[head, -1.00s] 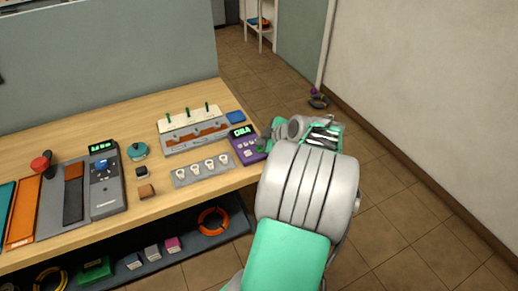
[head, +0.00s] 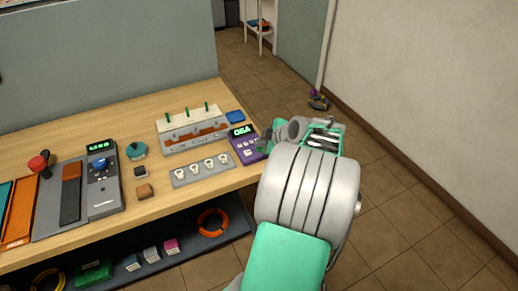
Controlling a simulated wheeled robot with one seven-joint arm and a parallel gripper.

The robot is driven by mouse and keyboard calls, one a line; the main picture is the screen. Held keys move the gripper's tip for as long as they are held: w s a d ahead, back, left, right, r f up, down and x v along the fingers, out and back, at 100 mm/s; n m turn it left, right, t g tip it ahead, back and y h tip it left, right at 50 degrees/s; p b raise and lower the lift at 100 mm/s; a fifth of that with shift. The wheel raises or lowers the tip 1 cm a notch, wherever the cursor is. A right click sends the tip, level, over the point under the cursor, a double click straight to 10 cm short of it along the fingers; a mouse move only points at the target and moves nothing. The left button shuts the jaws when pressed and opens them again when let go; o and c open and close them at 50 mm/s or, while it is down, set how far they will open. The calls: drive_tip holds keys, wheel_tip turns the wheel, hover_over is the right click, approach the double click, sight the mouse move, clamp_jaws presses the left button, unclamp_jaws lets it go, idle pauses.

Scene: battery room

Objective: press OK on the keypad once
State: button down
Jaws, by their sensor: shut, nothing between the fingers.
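The keypad is a small purple box (head: 243,152) at the right end of the wooden bench, with a dark screen (head: 241,132) showing green characters. Its keys are too small to read, so I cannot make out the OK key. My gripper (head: 262,146) is at the keypad's right edge, with its dark fingertips pointing left over or against that side. The fingers look shut and hold nothing. I cannot tell whether they touch a key. My arm hides the bench corner to the right of the keypad.
A grey panel with several white knobs (head: 202,170) lies left of the keypad. A lever panel (head: 191,137) and a blue pad (head: 235,117) lie behind. A grey box with a blue knob (head: 105,180) stands farther left.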

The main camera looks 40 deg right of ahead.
sight(261, 150)
drive_tip(key=shift+f+b, duration=0.45)
drive_tip(key=shift+b, duration=0.05)
idle(0.3)
drive_tip(key=shift+r, duration=0.9)
drive_tip(key=shift+r+p, duration=1.25)
drive_tip(key=shift+r, duration=1.3)
